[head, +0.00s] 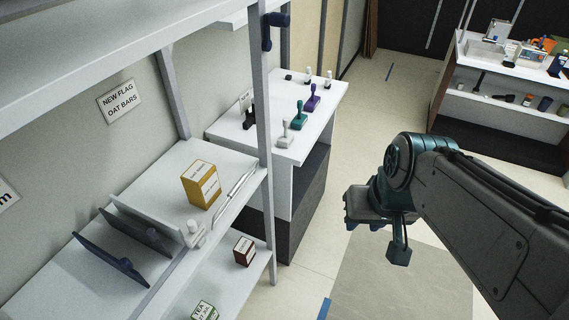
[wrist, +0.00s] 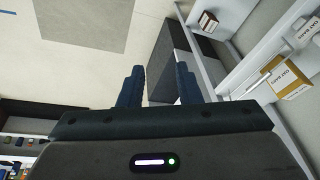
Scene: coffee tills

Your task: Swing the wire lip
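The wire lip (head: 236,188) is a thin pale wire rail along the front edge of the middle shelf, just right of a yellow box (head: 201,185) that stands on that shelf. A thin pale bar that looks like the lip also shows in the wrist view (wrist: 245,87), beside the yellow box. I cannot tell whether the lip is raised or lowered. My gripper (wrist: 160,78) is open, with empty floor and counter showing between its fingers. It hangs over the aisle, well apart from the shelf and the lip.
Two dark dividers (head: 137,229) stand on the same shelf (head: 167,165). A brown box (head: 244,250) sits on the shelf below. A counter (head: 318,112) with several stamp-like tools stands behind the shelf unit. A shelf post (head: 264,150) rises near the lip. The aisle floor is clear.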

